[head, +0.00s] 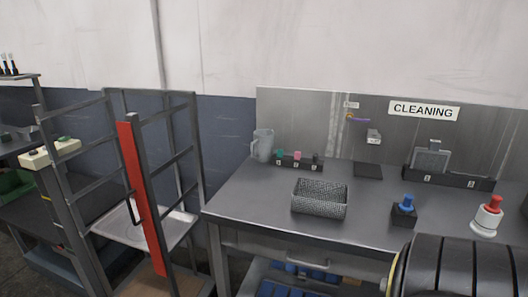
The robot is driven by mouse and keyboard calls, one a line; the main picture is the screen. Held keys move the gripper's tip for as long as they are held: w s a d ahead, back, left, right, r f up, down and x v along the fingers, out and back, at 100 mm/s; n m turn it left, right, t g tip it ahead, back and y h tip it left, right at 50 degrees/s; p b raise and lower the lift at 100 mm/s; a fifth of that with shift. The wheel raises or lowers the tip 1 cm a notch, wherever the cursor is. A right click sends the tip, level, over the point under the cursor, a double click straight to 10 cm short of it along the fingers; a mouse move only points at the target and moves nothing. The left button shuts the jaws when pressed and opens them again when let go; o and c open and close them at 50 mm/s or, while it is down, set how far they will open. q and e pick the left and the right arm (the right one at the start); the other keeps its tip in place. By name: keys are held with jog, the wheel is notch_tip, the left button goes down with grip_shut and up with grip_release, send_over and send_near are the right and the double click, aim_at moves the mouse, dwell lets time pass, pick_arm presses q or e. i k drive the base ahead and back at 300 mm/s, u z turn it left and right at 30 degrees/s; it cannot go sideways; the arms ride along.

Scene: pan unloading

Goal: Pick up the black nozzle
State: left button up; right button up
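A small dark piece, which looks like the black nozzle (315,157), stands at the right end of a low black holder (299,165) at the back of the grey table. A green piece (279,154) and a pink piece (297,155) stand to its left in the same holder. The dark piece is small in the head view, so its exact shape is hard to tell. Neither of my grippers is in view.
A mesh basket (320,198) stands on the table (260,207) in front of the holder. A clear jug (263,145) is left of the holder. A blue-topped black block (404,212) and a red-topped white bottle (487,216) stand right. A large ribbed black object (460,268) fills the lower right.

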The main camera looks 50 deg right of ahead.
aim_at(315, 160)
jog(key=z, duration=0.55)
jog(key=i, duration=1.2)
jog(key=z, duration=1.4)
jog(key=i, duration=0.2)
jog(key=u, duration=0.05)
